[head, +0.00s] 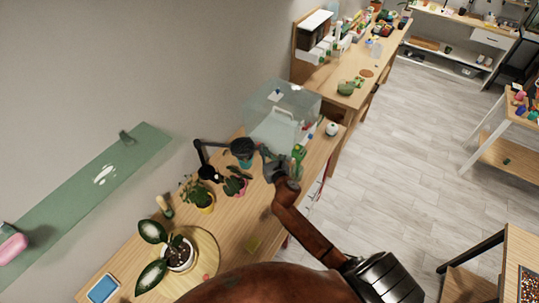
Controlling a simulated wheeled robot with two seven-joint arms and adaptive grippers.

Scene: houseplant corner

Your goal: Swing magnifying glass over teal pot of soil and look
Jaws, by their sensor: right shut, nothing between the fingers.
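The magnifying glass has a thin black folding arm (213,145) at the back of the wooden plant bench. The arm runs from a dark round part by the plants to a dark round shape at its right end. The teal pot (244,163) shows right there, under or behind that shape. I cannot tell how much of the dark round is lens and how much is soil. My right gripper (268,154) is shut and empty, just right of the pot; I cannot tell whether it touches anything. My left gripper is not in view.
Potted plants stand left of the pot, including a yellow pot (206,206) and a white pot (180,254) on a round board. A clear box (283,108) and a green bottle (298,153) are close to the gripper. The front bench top is mostly clear.

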